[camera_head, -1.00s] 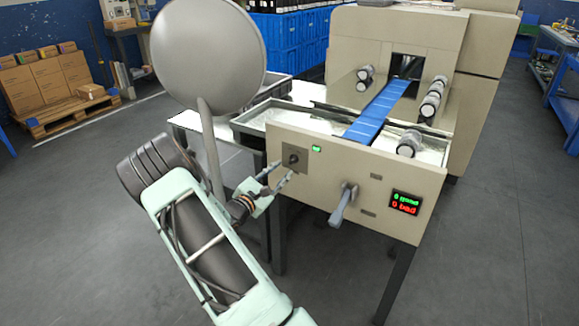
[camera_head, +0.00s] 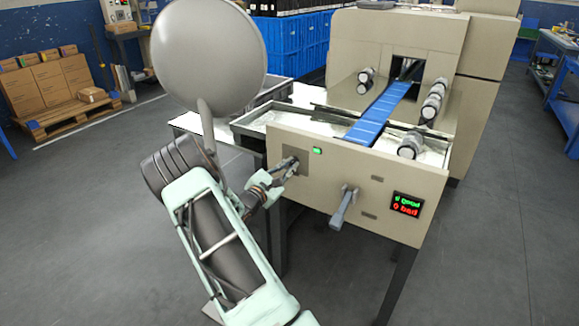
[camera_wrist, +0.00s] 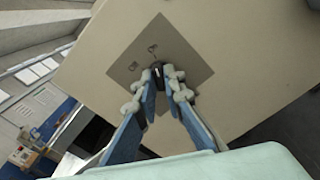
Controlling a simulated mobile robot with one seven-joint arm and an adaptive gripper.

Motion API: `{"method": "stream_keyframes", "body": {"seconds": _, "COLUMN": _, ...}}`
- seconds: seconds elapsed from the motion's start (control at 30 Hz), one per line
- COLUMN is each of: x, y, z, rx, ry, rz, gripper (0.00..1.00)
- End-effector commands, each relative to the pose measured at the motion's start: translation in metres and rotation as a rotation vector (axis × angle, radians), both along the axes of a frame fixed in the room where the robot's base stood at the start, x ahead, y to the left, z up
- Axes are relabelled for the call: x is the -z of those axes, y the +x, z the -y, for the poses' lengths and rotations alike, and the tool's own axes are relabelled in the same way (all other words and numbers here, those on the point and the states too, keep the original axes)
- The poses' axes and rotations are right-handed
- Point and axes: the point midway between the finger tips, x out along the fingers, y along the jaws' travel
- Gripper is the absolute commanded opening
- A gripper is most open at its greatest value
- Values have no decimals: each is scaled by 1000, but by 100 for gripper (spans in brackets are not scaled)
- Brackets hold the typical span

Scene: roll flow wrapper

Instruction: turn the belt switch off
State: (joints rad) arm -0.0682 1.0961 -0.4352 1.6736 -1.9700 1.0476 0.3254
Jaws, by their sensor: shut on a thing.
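The belt switch is a small dark knob (camera_wrist: 157,69) on a grey square plate (camera_wrist: 185,60) on the machine's beige front panel. In the wrist view the two fingertips of my gripper (camera_wrist: 160,76) close around the knob from both sides. In the head view my gripper (camera_head: 289,165) reaches the grey plate (camera_head: 300,157) at the panel's left end, and its fingers hide the knob. Which way the knob points cannot be made out.
A grey lever (camera_head: 342,208) sticks out of the panel to the right of the plate. A display (camera_head: 406,203) shows green and red text. The blue belt (camera_head: 382,110) runs into the machine housing. Open floor lies to the left.

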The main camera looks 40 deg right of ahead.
Motion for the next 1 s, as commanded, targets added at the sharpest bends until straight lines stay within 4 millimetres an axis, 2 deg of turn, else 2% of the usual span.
{"method": "stream_keyframes", "body": {"seconds": 0.47, "x": -1, "y": 0, "z": -1, "rx": -1, "ry": -29, "rz": -73, "gripper": 0}}
{"method": "stream_keyframes", "body": {"seconds": 1.0, "x": -2, "y": 0, "z": -1, "rx": -1, "ry": -206, "rz": -498, "gripper": 0}}
